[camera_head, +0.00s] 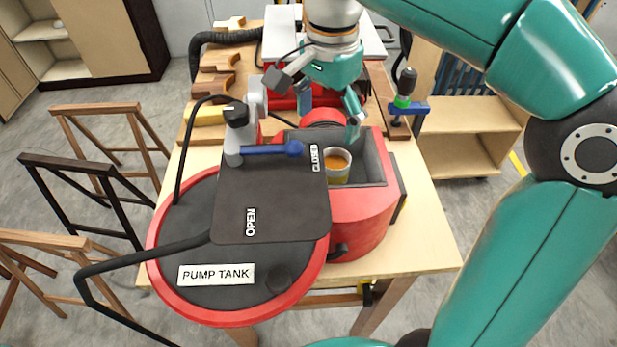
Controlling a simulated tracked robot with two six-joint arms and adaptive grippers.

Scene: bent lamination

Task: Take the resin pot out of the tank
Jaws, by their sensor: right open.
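The red tank (382,222) labelled PUMP TANK stands on the wooden table. The resin pot (338,178), a small pale cup with amber resin, sits upright in its open dark rectangular well, right of the dark lid plate (262,190). The plate is marked OPEN and CLOSED. A blue-handled lever (265,150) lies across its far edge, pointing toward CLOSED. My right gripper (314,106) is open and empty, with one finger above the well's far side, behind the pot and apart from it. My left gripper is not in view.
A clamp with a blue bar (403,106) stands at the back right. A black hose (140,247) loops along the tank's left. The table's right front (425,232) is clear.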

